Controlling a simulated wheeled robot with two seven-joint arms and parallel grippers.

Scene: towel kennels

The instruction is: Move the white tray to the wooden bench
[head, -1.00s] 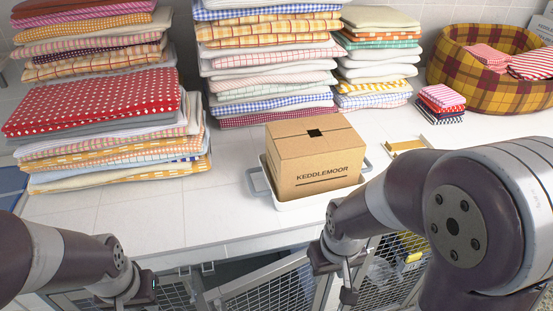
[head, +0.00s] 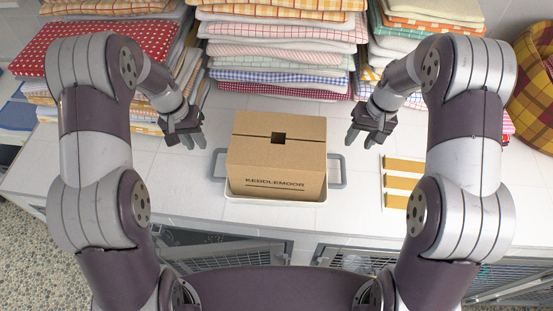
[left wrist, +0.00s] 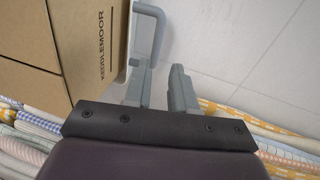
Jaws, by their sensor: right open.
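The white tray (head: 300,198) lies on the white tiled counter and carries a cardboard box (head: 276,158) marked KEDDLEMOOR. Its grey handles stick out at the left (head: 217,164) and right (head: 338,170). My left gripper (head: 190,143) is open and empty, above and left of the left handle. In the left wrist view its fingers (left wrist: 160,85) are apart, and a grey handle (left wrist: 158,28) shows just past the tips. My right gripper (head: 360,138) is open and empty, above and right of the right handle. I cannot identify a wooden bench.
Stacks of folded towels (head: 285,58) line the back of the counter. A white board with yellow strips (head: 402,182) lies right of the tray. Wire mesh kennel doors (head: 230,254) are below the counter's front edge.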

